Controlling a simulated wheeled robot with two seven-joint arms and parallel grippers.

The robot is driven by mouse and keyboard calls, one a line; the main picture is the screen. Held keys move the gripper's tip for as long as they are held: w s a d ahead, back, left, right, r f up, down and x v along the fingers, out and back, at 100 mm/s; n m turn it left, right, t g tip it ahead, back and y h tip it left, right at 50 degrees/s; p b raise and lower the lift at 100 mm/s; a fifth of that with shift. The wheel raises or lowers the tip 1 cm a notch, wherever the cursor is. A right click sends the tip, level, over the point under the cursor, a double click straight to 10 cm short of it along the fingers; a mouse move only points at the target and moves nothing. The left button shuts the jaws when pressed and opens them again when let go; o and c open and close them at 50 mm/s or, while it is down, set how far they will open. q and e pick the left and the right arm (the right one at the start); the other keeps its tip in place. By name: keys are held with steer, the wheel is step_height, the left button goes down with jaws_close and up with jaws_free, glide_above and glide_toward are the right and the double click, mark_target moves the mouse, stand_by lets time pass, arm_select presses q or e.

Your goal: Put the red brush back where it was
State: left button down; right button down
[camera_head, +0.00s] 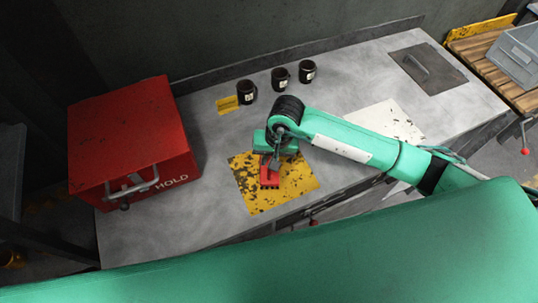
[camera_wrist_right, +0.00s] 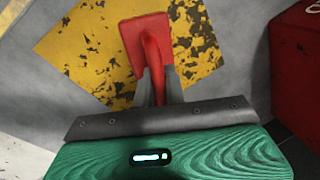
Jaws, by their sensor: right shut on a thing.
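My right gripper (camera_head: 273,163) is over the square and shut on the brush's handle. In the right wrist view the red brush (camera_wrist_right: 149,45) extends away from between the fingers of my right gripper (camera_wrist_right: 157,82), with the yellow square (camera_wrist_right: 85,45) behind it. I cannot tell whether the brush touches the square. My left gripper is not in view.
A red box marked HOLD (camera_head: 130,140) stands on the left. Three dark mugs (camera_head: 280,78) stand at the back beside a small yellow card (camera_head: 228,104). A white sheet (camera_head: 385,121) and a dark plate with a handle (camera_head: 428,68) lie to the right.

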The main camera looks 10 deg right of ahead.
steer(key=shift+f+b, duration=0.15)
steer(key=shift+b, duration=0.2)
steer(key=c, duration=1.5)
jaws_free()
steer(key=shift+o, duration=0.2)
step_height(320, 180, up, 12)
steer(key=d+b, duration=0.2)
steer(key=b, duration=0.2)
steer(key=shift+s+d, duration=0.15)
steer(key=shift+s, duration=0.05)
